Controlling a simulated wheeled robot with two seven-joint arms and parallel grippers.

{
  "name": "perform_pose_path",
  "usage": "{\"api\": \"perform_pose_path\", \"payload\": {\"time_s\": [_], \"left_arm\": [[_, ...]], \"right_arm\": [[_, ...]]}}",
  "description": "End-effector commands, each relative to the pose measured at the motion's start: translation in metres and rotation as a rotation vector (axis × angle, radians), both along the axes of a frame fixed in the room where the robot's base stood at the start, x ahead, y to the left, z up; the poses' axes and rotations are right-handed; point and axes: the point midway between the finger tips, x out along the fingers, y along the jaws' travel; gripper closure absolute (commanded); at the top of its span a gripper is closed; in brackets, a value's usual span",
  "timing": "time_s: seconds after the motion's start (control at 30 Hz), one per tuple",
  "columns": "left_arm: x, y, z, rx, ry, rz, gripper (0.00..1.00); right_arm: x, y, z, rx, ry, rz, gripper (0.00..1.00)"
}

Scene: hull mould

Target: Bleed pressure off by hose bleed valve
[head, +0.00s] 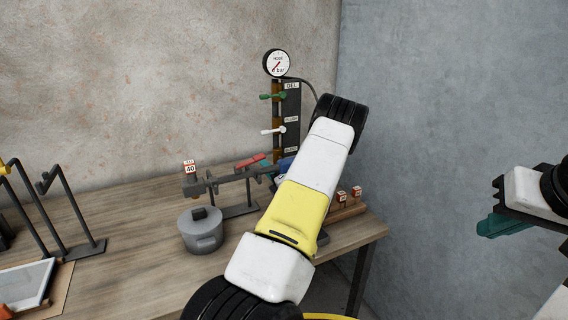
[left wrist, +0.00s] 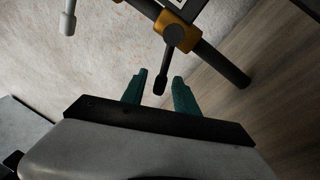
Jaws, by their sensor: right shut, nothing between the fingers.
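The pressure gauge (head: 277,64), with a red needle, tops a dark valve board (head: 291,112) at the back wall. A green-handled valve (head: 268,97) and a white-handled valve (head: 272,131) stick out left from its pipe. A white lever (left wrist: 68,18) shows beyond. My right gripper (head: 498,226) is shut and empty at right.
On the wooden bench (head: 135,225) stand a grey lidded pot (head: 202,230), a balance with a weight marked 40 (head: 190,168), and a red-handled item (head: 250,160). Small marked blocks (head: 349,194) sit at the right end.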

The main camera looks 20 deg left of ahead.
Motion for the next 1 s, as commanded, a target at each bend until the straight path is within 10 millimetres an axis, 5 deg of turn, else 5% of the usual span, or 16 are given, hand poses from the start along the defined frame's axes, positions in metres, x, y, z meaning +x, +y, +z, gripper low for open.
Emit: {"api": "perform_pose_path", "payload": {"time_s": [0.2,0.53,0.73,1.0], "left_arm": [[0.014,0.023,0.004,0.001,0.001,0.0,0.64],[0.016,0.027,0.005,0.0,0.001,0.0,0.64],[0.016,0.027,0.005,0.0,0.001,0.0,0.99],[0.016,0.027,0.005,0.0,0.001,0.0,1.0]], "right_arm": [[0.0,0.0,0.0,0.0,0.0,0.0,1.0],[0.0,0.0,0.0,0.0,0.0,0.0,1.0],[0.0,0.0,0.0,0.0,0.0,0.0,1.0],[0.0,0.0,0.0,0.0,0.0,0.0,1.0]]}}
